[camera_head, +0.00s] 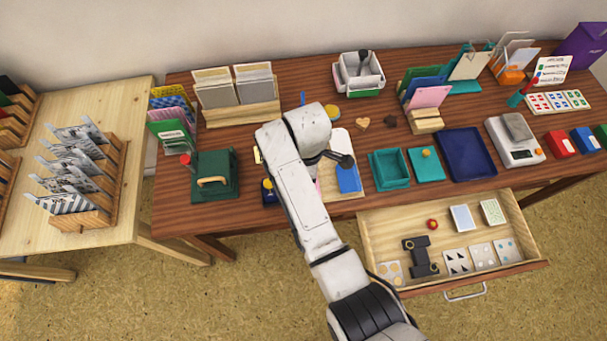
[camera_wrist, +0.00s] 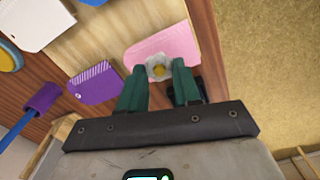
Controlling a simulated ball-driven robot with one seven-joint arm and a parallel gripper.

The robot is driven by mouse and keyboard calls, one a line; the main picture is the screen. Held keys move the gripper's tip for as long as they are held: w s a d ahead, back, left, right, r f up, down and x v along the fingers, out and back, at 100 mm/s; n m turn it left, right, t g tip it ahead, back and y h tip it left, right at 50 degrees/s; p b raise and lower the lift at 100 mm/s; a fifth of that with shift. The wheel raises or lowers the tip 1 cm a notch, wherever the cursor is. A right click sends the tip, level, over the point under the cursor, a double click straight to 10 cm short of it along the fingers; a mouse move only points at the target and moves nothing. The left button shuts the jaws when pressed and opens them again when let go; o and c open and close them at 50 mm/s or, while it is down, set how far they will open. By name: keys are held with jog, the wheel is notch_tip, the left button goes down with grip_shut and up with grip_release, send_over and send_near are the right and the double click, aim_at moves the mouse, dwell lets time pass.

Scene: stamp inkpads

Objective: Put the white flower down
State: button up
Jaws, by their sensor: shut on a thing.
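The white flower (camera_wrist: 159,68), with a yellow centre, is between the fingertips of my gripper (camera_wrist: 157,80) in the wrist view. My gripper's two green fingers are shut on it. Behind it lies a pink card (camera_wrist: 172,40) on a wooden board. I cannot tell whether the flower touches the card or hangs above it. In the head view my arm covers the gripper and the flower.
In the wrist view, a purple striped tag (camera_wrist: 93,84) and a purple-headed tool (camera_wrist: 41,98) lie left. In the head view, a green press (camera_head: 214,177) stands left of my arm, a teal tray (camera_head: 389,169) right, and an open drawer (camera_head: 447,243) in front.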

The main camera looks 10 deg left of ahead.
jog(key=shift+f+b, duration=0.45)
jog(key=shift+f, duration=0.35)
jog(key=shift+r, duration=0.15)
jog(key=o, duration=1)
notch_tip(320, 180, up, 12)
jog(key=shift+p, duration=0.3)
